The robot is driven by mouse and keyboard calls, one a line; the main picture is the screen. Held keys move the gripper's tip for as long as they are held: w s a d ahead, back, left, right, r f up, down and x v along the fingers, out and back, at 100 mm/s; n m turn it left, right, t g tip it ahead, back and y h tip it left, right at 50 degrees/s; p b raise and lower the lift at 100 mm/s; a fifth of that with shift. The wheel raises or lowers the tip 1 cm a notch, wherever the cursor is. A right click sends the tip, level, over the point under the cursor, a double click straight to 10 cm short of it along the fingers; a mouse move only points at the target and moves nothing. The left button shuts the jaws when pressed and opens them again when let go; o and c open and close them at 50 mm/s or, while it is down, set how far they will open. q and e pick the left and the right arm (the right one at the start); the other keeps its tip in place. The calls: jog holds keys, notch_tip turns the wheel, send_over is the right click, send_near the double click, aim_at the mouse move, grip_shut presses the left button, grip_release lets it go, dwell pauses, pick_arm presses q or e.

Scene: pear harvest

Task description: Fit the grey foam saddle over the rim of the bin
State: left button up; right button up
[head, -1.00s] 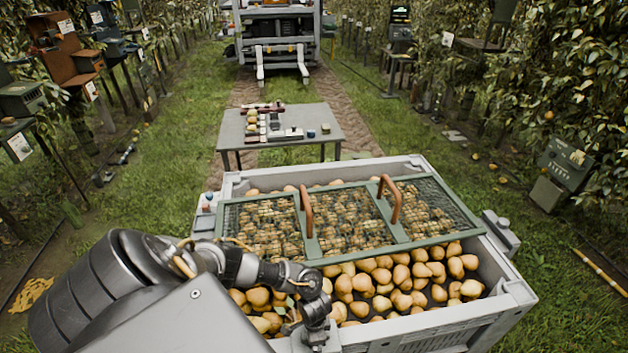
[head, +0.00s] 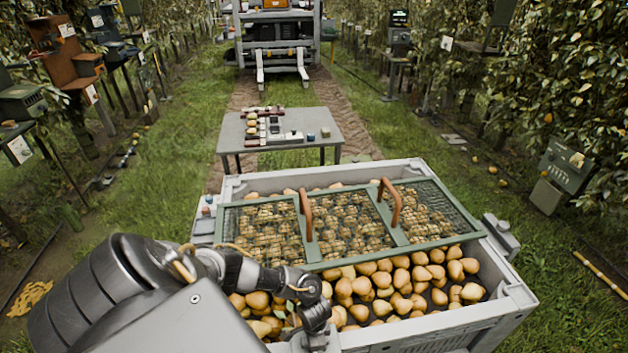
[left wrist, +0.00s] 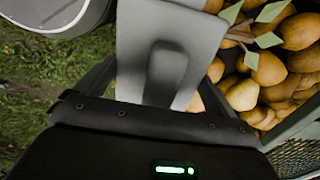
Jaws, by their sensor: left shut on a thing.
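The grey foam saddle (left wrist: 132,42) fills the middle of the left wrist view as a smooth grey piece with a raised, rounded tab. My left gripper (head: 318,338) is shut on it at the near side of the bin; the saddle is mostly hidden by my arm in the head view. The bin (head: 440,325) is a large light-grey crate full of pears. In the left wrist view the saddle lies between grass on the left and pears on the right, along the bin's edge. I cannot tell whether it touches or straddles the rim. My right gripper is not in view.
A green mesh lid (head: 330,262) with two brown handles lies across the far part of the bin. Leafy twigs (left wrist: 268,30) stick up among the pears beside the saddle. A grey table (head: 315,122) with small items stands beyond, before a parked vehicle (head: 277,45).

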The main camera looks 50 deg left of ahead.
pick_arm(q)
jog(key=o, duration=0.6)
jog(key=shift+o, duration=0.2)
notch_tip(320, 180, up, 11)
jog(key=p, duration=0.2)
jog(key=shift+p, duration=0.35)
jog(key=shift+f, duration=0.1)
